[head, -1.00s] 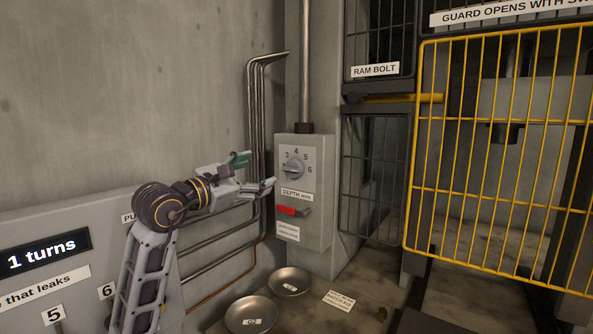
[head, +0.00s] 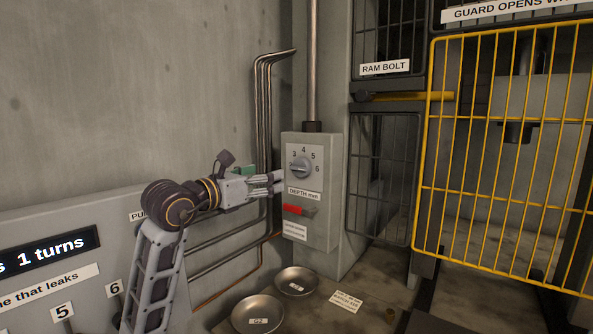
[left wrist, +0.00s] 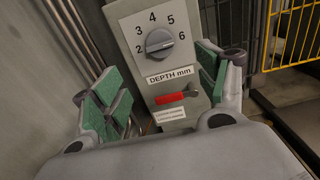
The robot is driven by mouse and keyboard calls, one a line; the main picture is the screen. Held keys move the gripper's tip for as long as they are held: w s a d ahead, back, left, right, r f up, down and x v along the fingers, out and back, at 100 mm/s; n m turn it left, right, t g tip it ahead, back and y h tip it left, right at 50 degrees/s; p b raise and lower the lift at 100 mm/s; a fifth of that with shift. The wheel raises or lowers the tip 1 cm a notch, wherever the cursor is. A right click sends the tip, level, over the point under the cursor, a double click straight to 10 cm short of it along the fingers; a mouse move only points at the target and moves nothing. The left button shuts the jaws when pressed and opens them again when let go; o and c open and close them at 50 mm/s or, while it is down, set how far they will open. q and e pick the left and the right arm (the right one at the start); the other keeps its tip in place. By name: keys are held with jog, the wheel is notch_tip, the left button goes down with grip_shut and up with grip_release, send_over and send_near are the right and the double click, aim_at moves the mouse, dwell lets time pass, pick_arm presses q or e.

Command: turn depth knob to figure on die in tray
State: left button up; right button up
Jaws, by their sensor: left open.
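The depth knob (head: 300,168) is a grey round knob on a grey wall box, with figures from 2 to 6 around it and a "DEPTH mm" label below. It also shows in the left wrist view (left wrist: 159,43), its grip bar lying nearly level; I cannot tell for sure which figure it points to. My left gripper (head: 279,182) is open and empty, just left of the box at about the label's height. In the left wrist view its green-padded fingers (left wrist: 165,88) stand apart on either side of the box, short of the knob. No die is visible. My right gripper is out of view.
A red-handled lever (head: 297,210) sits below the knob. Metal pipes (head: 262,120) run left of the box. Two round metal dishes (head: 277,284) stand below, with a paper label (head: 345,302) beside them. A yellow barred guard (head: 510,170) is at right.

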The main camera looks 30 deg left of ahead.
aim_at(297, 169)
pick_arm(q)
jog(key=shift+w, duration=0.15)
dwell(0.3)
jog(key=w, duration=0.4)
jog(key=w+p, duration=0.1)
jog(key=w, duration=0.3)
jog(key=w+d+p, duration=0.1)
jog(key=w, duration=0.3)
jog(key=shift+w, duration=0.75)
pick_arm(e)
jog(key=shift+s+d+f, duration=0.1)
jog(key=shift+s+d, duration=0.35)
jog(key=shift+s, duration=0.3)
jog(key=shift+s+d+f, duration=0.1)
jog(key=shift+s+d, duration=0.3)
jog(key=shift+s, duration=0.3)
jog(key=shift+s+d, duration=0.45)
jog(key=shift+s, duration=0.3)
pick_arm(q)
jog(key=shift+c, duration=0.3)
jog(key=c, duration=1)
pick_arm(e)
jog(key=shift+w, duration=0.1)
